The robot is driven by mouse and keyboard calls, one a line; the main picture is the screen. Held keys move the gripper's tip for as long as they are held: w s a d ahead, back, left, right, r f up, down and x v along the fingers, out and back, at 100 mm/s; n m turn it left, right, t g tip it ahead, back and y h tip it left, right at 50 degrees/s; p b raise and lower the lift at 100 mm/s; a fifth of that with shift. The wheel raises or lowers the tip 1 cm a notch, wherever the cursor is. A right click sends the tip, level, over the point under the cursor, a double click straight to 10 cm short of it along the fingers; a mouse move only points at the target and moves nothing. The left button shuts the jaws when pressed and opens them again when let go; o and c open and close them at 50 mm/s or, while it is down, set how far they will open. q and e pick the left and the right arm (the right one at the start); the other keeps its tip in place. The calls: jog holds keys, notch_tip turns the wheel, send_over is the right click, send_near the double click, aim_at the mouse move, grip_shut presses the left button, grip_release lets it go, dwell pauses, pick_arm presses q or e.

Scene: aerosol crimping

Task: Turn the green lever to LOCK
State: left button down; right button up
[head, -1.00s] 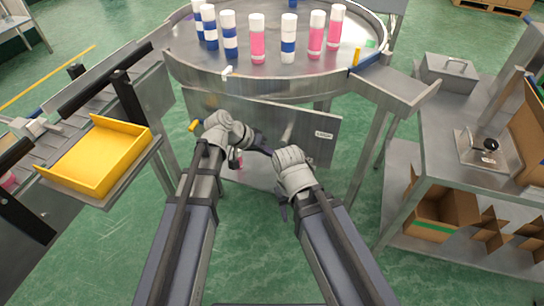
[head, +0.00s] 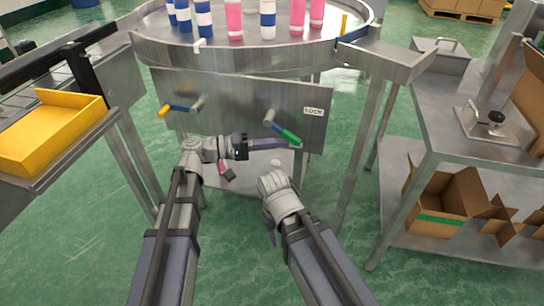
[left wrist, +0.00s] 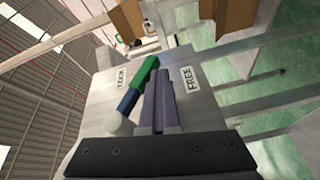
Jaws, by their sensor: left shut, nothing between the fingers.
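The green lever (head: 282,131), with a blue shaft and pale pivot, is on the steel panel under the round table. It points down and right in the head view, below the LOCK label (head: 313,111). In the left wrist view the green lever (left wrist: 147,71) lies between the LOCK label (left wrist: 122,78) and the FREE label (left wrist: 187,77). My left gripper (head: 287,143) is shut and empty. Its fingers (left wrist: 160,80) are right beside the lever on the FREE side; I cannot tell if they touch. My right gripper (head: 270,215) is lower, its fingers mostly hidden.
A yellow-tipped lever (head: 165,110) is on the same panel at left. The round table (head: 240,52) above carries several pink and blue-white cans. A yellow tray (head: 45,135) is at left. A steel bench (head: 470,125) with boxes stands at right.

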aim_at(288, 138)
pick_arm(q)
jog(key=h+b, duration=0.1)
jog(key=d+n+h+b, duration=0.1)
jog(key=b, duration=0.1)
jog(key=shift+s+d+r+t+h, duration=0.1)
jog(key=shift+s+d+t+h, duration=0.05)
jog(key=shift+s+t+h, duration=0.15)
jog(key=shift+d+r+b, duration=0.1)
jog(key=shift+r+b, duration=0.25)
jog(key=shift+d+r+h, duration=0.1)
jog(key=shift+r+h, duration=0.2)
jog(key=shift+r, duration=0.05)
jog(key=shift+s+d+r+p, duration=0.1)
jog(key=shift+d+r+p, duration=0.2)
jog(key=shift+p, duration=0.3)
pick_arm(e)
notch_tip(288, 138, down, 4)
jog(key=shift+r, duration=0.2)
pick_arm(q)
jog(key=shift+d+r, duration=0.1)
jog(key=shift+r, duration=0.05)
pick_arm(e)
jog(key=shift+r, duration=0.1)
